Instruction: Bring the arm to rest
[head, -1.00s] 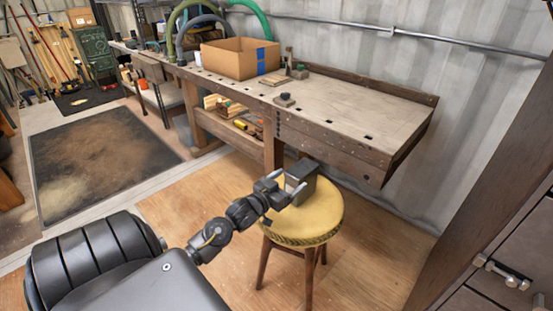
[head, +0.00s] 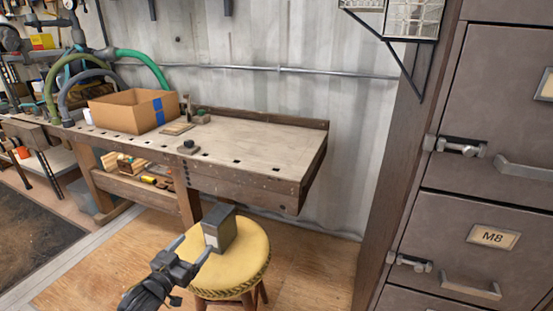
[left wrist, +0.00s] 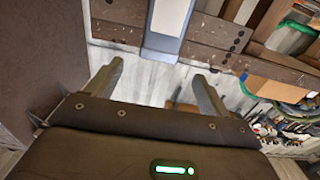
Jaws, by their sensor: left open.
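My left gripper (head: 195,248) is at the lower left of the head view, open, with nothing between its fingers. Its two fingers point towards a dark grey box (head: 221,230) that stands upright on a round yellow stool (head: 250,268). In the left wrist view the spread fingers (left wrist: 157,72) show, with the grey box (left wrist: 165,22) beyond their tips at the top. A gap appears between the fingertips and the box. My right gripper is not in view.
A wooden workbench (head: 255,140) stands behind the stool, with an open cardboard box (head: 125,112) on its left part. A grey drawer cabinet (head: 490,140) stands at the right. Wooden floor (head: 318,275) is clear between stool and cabinet.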

